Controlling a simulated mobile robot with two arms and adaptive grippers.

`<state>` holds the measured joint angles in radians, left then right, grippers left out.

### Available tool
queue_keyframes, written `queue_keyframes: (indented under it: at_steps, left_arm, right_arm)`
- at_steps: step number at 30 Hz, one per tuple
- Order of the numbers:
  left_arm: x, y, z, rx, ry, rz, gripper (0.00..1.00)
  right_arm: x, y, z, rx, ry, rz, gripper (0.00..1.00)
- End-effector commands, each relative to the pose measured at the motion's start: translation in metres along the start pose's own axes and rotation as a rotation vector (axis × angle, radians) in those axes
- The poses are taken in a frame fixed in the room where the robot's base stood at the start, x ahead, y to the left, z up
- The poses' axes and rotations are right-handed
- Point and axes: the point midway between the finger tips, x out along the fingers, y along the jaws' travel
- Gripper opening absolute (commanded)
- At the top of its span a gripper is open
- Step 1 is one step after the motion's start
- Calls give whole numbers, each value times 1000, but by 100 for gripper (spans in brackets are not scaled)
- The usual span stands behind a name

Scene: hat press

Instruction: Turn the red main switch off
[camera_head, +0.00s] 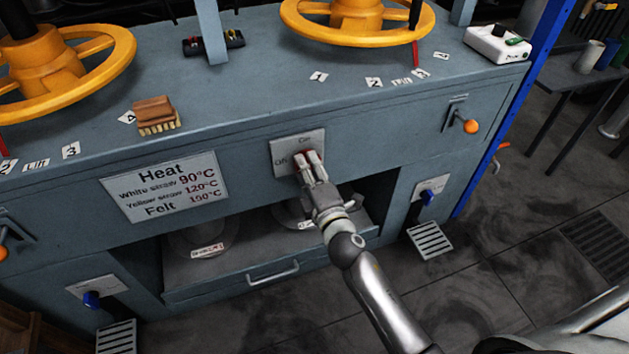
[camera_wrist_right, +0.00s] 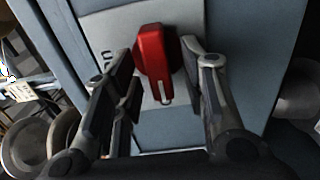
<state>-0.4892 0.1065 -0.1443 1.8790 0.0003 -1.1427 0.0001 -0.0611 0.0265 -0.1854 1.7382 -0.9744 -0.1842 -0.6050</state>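The red main switch (camera_wrist_right: 155,52) is a red knob with a pale mark on its lower end, on a light plate. In the head view the switch plate (camera_head: 283,157) is on the front of the blue-grey machine, marked "Off" at left and "On" at top; the gripper mostly hides the knob there. My right gripper (camera_head: 311,160) is at the plate. In the right wrist view its fingers (camera_wrist_right: 158,64) are apart, one on each side of the red knob, with narrow gaps; contact is unclear. My left gripper is out of view.
A heat sign (camera_head: 165,187) is left of the switch plate. An orange-knobbed lever (camera_head: 470,126) and a blue valve handle (camera_head: 428,196) are to the right. Yellow handwheels (camera_head: 358,30) and a brush (camera_head: 156,115) are on top. An open shelf (camera_head: 240,262) is below.

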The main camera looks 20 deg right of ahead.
Motion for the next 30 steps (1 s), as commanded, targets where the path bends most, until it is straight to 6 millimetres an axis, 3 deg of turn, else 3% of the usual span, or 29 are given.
queue_keyframes:
  at_steps: [18,24,30]
  left_arm:
    - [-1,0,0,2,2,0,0]
    - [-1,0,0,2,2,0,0]
    - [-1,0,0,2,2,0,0]
  right_arm:
    - [-97,-1,0,2,-1,-3,39]
    - [-113,-1,0,0,1,-1,39]
    - [-117,0,0,-2,0,0,39]
